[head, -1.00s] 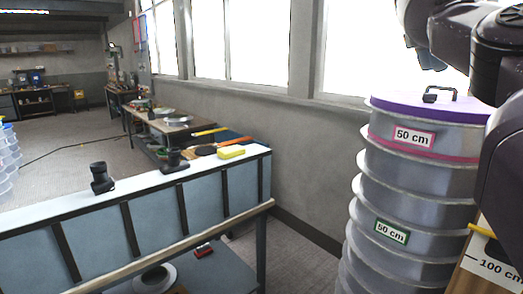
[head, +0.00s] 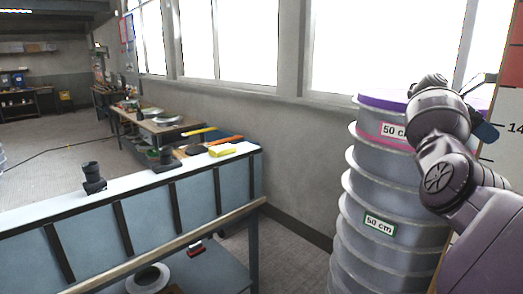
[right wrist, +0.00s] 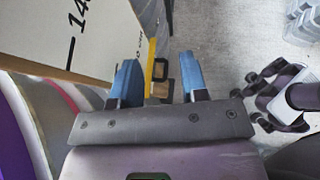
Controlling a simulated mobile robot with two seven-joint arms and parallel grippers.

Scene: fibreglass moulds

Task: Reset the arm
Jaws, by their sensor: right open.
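My right arm comes in from the right in the head view, in front of the stack of round grey moulds. My right gripper (head: 487,104) is at the right, beside the tall measuring board (head: 508,150). In the right wrist view my right gripper (right wrist: 158,80) shows two blue finger pads apart, with nothing held between them. A yellow and black item (right wrist: 152,68) shows between the pads, beyond them. My left gripper is in neither view.
The mould stack (head: 385,205) with a purple lid (head: 385,101) and "50 cm" labels stands close to my right arm. A blue bench (head: 140,215) holds dark fittings and a yellow sponge (head: 222,151). Open floor (head: 60,170) lies at the far left.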

